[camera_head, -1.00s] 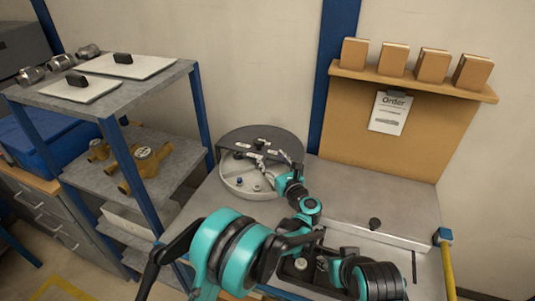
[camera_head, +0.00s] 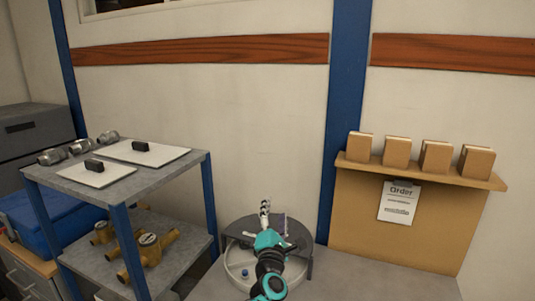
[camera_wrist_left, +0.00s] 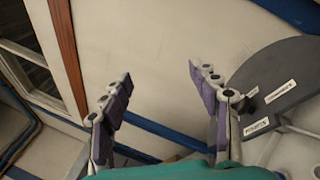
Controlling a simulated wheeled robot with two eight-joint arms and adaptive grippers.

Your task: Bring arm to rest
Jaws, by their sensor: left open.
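My left arm, teal and black, rises from the lower middle of the head view. Its gripper (camera_head: 274,216) is in front of the round grey testbench fixture (camera_head: 238,222) and points up toward the wall. In the left wrist view the gripper's two purple-padded fingers (camera_wrist_left: 160,82) are spread wide with nothing between them. The dark round top of the fixture (camera_wrist_left: 290,75), with white labels, lies to the right of the fingers there. My right gripper is not in view.
A grey shelf (camera_head: 150,175) with blue posts stands at left, holding metal fittings, white plates and brass meters. A board (camera_head: 400,230) with small boxes and an order sheet (camera_head: 397,202) is at right. The wall space above the fixture is clear.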

